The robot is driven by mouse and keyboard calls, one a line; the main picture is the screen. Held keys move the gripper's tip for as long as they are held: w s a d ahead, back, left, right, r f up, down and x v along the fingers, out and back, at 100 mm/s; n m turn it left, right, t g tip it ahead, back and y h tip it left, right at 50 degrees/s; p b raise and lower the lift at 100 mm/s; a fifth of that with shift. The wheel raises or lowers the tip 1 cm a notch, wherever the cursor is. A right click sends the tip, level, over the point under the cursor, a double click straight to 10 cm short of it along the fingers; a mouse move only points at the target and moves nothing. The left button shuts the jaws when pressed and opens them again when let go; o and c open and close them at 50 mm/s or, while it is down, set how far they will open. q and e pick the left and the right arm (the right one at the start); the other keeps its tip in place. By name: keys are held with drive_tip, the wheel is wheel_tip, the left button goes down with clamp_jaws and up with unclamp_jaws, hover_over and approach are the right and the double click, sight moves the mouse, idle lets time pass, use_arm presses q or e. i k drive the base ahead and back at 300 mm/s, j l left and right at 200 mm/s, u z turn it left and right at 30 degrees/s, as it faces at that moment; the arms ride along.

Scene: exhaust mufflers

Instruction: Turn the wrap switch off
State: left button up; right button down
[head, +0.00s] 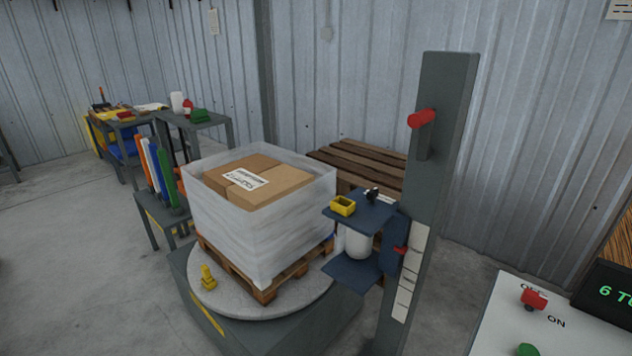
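A red switch (534,299) sits on the pale control panel (500,312) at the lower right of the head view. The label OFF is printed just behind it, partly covered by the switch, and ON is printed to its front right. I cannot tell clearly which label the switch points to. A green button (527,349) sits in front of it, cut by the bottom edge. Neither of my grippers shows in this view.
A dark display (605,292) with green text "6 TU", cut off, stands right of the panel. A grey post (445,150) with a red handle (421,119) rises left of it. Film-wrapped boxes (262,225) on a pallet stand on a turntable (215,300).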

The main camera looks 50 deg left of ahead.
sight(532, 299)
drive_tip(key=u, duration=1.6)
drive_tip(key=z, duration=1.85)
drive_tip(key=i+l, duration=0.1)
drive_tip(key=l, duration=0.3)
drive_tip(key=i+l+u, duration=0.15)
drive_tip(key=l, duration=0.25)
